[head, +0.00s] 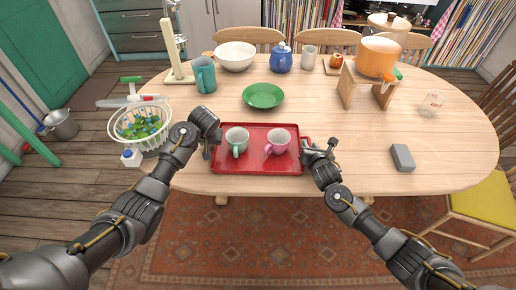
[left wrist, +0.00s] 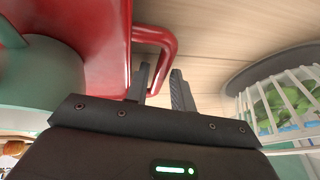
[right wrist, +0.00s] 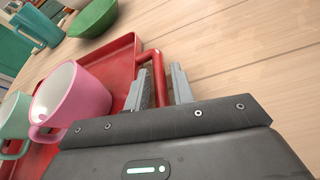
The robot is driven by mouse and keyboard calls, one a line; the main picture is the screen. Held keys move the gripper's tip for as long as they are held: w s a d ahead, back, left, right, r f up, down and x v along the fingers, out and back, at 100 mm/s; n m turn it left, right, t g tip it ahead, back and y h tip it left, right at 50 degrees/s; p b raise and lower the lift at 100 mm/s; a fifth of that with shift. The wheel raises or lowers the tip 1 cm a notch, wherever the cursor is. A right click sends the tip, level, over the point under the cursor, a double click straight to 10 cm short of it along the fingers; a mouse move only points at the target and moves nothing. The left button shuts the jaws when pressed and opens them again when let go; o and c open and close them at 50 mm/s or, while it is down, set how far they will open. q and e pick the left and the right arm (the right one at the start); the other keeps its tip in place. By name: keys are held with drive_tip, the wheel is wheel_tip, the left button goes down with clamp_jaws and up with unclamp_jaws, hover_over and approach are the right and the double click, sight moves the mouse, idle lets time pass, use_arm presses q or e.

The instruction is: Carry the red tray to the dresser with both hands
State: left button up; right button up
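The red tray (head: 250,168) lies flat near the table's front edge, with a green mug (head: 236,141) and a pink mug (head: 278,141) on it. My left gripper (head: 207,152) is at the tray's left end; in the left wrist view its open fingers (left wrist: 160,84) straddle the red handle (left wrist: 168,45). My right gripper (head: 308,148) is at the right end; in the right wrist view its open fingers (right wrist: 162,84) straddle the other handle (right wrist: 156,62). Neither gripper visibly squeezes its handle. A grey-green dresser with drawers (head: 140,43) stands at the back left.
A white basket (head: 128,128) with greens stands at the left table edge, close to my left arm. A green plate (head: 263,95) and teal mug (head: 203,75) are behind the tray. A grey block (head: 402,157) lies right. Chairs surround the table.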

use_arm(q)
drive_tip(key=shift+c, duration=0.4)
use_arm(e)
drive_tip(key=shift+c, duration=0.4)
use_arm(q)
clamp_jaws()
use_arm(e)
clamp_jaws()
use_arm(q)
drive_tip(key=shift+r, duration=0.1)
use_arm(e)
drive_tip(key=shift+w+r, duration=0.1)
